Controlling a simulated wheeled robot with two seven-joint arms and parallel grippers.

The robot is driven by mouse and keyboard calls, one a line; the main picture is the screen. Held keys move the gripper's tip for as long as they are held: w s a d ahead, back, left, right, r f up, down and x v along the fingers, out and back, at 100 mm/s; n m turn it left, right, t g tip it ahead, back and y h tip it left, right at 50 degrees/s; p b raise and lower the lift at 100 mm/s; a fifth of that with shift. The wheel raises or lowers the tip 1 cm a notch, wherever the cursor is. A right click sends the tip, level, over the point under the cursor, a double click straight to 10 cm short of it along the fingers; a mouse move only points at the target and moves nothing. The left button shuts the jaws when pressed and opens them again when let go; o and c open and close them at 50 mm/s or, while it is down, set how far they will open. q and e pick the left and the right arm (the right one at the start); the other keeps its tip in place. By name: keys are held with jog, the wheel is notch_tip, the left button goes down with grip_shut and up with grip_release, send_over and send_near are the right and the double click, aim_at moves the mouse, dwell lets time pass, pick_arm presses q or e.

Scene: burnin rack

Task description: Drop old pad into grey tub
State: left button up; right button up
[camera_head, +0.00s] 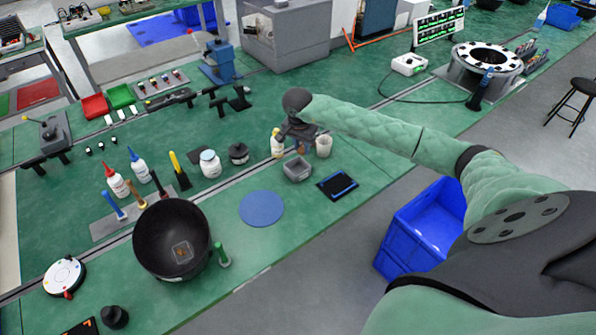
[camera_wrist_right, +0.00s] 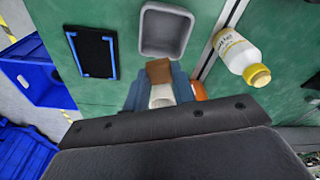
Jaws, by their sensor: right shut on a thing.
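The grey tub (camera_head: 297,172) stands on the green bench and looks empty in the right wrist view (camera_wrist_right: 164,34). My right gripper (camera_head: 299,146) is shut on the old pad, a small brown piece (camera_wrist_right: 159,70) between its blue-grey fingers (camera_wrist_right: 158,84). In the right wrist view the pad shows just below the tub's near rim; its height above the bench is hard to judge. In the head view the gripper is just behind the tub, and the pad is mostly hidden. My left gripper is not in view.
A white bottle with a yellow cap (camera_head: 277,145) and a pale cup (camera_head: 323,146) stand close to the gripper. A black pad with blue edging (camera_head: 337,186) lies right of the tub. A blue disc (camera_head: 261,208) lies front left. Blue crates (camera_head: 425,230) stand beyond the bench edge.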

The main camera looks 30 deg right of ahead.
jog(key=shift+f, duration=0.35)
jog(key=o, duration=1)
jog(key=shift+r, duration=0.2)
jog(key=r+b, duration=0.2)
jog(key=r, duration=0.1)
jog(key=r+b, duration=0.1)
jog(key=r, duration=0.1)
jog(key=shift+s+a+r, duration=0.2)
jog(key=shift+a, duration=0.2)
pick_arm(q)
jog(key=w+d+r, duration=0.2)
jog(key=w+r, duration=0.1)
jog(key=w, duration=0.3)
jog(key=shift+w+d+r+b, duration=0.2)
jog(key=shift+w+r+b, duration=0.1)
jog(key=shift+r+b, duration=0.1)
pick_arm(e)
jog(key=shift+s+a+r, duration=0.1)
jog(key=shift+r, duration=0.85)
